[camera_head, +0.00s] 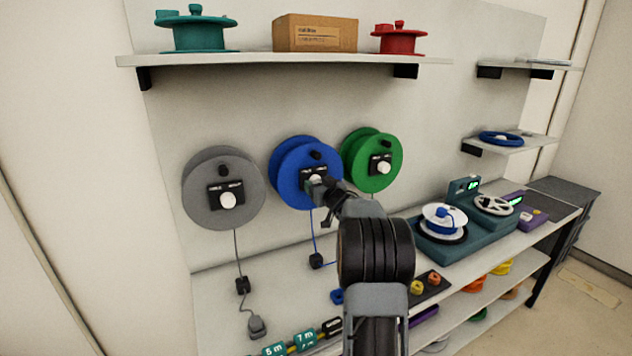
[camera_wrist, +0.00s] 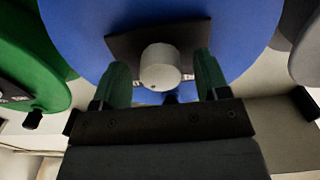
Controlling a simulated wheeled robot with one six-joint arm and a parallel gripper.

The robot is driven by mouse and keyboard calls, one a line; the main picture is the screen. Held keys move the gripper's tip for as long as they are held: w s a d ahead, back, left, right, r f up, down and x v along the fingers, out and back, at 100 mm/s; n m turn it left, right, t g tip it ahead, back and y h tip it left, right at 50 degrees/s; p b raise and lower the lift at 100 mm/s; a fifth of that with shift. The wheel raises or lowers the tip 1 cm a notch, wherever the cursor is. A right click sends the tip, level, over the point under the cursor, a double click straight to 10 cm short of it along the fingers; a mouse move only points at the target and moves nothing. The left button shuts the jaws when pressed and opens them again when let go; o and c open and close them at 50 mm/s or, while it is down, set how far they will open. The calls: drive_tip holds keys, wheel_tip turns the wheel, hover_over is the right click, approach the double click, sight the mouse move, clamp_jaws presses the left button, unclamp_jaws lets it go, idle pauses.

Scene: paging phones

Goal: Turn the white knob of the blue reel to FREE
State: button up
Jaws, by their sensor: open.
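The blue reel (camera_head: 290,180) hangs on the wall panel between the grey reel and the green reel. In the wrist view its blue disc (camera_wrist: 240,30) fills the upper middle. Its white knob (camera_wrist: 160,67) stands out from a dark plate (camera_wrist: 120,47). My gripper (camera_wrist: 162,75) is open, with one finger on each side of the knob and a visible gap at each side. In the head view my gripper (camera_head: 318,184) is at the blue reel's plate and covers most of the knob. The plate's lettering and the knob's pointing direction are not readable.
The grey reel (camera_head: 200,205) hangs to the left and the green reel (camera_head: 392,160) close on the right, each with its own white knob. A shelf (camera_head: 270,60) runs above. The bench (camera_head: 215,300) below holds a teal machine (camera_head: 430,246).

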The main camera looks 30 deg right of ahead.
drive_tip(key=shift+w, duration=0.8)
drive_tip(key=shift+c, duration=0.4)
drive_tip(key=c, duration=0.7)
drive_tip(key=shift+c, duration=0.7)
